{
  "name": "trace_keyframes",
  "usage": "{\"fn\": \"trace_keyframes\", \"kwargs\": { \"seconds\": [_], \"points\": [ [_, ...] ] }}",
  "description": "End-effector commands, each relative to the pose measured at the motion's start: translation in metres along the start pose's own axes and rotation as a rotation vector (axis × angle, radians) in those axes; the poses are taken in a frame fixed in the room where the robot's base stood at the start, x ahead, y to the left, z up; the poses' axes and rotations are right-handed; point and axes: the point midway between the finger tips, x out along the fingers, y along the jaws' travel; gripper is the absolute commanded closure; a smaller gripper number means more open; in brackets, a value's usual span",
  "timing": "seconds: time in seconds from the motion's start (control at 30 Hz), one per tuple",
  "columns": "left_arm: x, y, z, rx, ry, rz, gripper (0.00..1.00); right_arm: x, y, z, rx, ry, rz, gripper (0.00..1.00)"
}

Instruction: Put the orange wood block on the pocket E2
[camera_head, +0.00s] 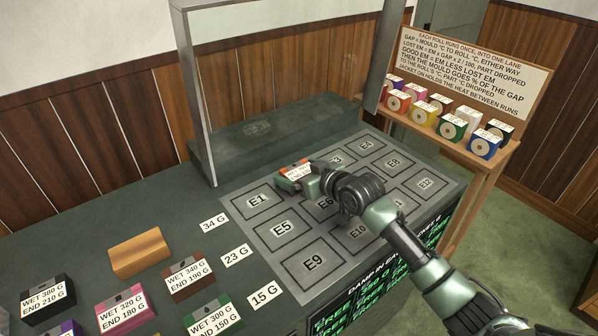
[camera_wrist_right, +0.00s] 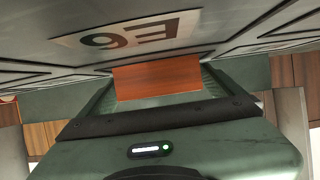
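The orange wood block (camera_head: 293,170), orange-red with a white label on top, is at the end of my right arm in the head view. It also shows as a red-orange face in the right wrist view (camera_wrist_right: 157,78). My right gripper (camera_head: 303,177) has its fingers on both sides of the block and looks shut on it. The block is over the spot between pockets E1 (camera_head: 257,201) and E3, where pocket E2 lies; the block and gripper hide the E2 label. I cannot tell whether the block touches the panel. My left gripper is not in view.
A tan block (camera_head: 139,252) and several labelled blocks, including a brown one (camera_head: 187,281), stand at the left front. A metal-framed stand (camera_head: 205,130) rises behind the pockets. A shelf (camera_head: 470,155) of coloured boxes is at the right. Pockets E5 (camera_head: 280,230) and E9 look empty.

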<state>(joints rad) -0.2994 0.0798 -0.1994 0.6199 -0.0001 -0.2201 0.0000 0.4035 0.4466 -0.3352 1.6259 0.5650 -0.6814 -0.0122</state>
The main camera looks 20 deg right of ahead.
Motion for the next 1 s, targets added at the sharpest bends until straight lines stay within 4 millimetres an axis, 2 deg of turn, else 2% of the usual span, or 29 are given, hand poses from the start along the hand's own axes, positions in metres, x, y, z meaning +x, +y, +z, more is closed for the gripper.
{"fn": "trace_keyframes", "kwargs": {
  "seconds": [0.33, 0.43, 0.57, 0.8, 1.0],
  "points": [
    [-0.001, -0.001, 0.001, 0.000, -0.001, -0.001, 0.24, -0.001, 0.000, -0.002, 0.000, 0.000, 0.000, 0.01],
    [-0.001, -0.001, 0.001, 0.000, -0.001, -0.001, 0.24, -0.008, 0.001, -0.002, 0.000, -0.002, 0.001, 0.01],
    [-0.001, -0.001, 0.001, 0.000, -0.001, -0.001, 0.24, -0.029, 0.001, -0.002, -0.003, -0.001, 0.001, 0.01],
    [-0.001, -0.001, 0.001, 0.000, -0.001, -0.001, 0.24, -0.081, 0.001, -0.001, -0.002, -0.002, 0.000, 0.01],
    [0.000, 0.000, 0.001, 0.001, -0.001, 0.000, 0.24, -0.111, 0.001, -0.002, -0.001, -0.001, 0.001, 0.01]
  ]
}}
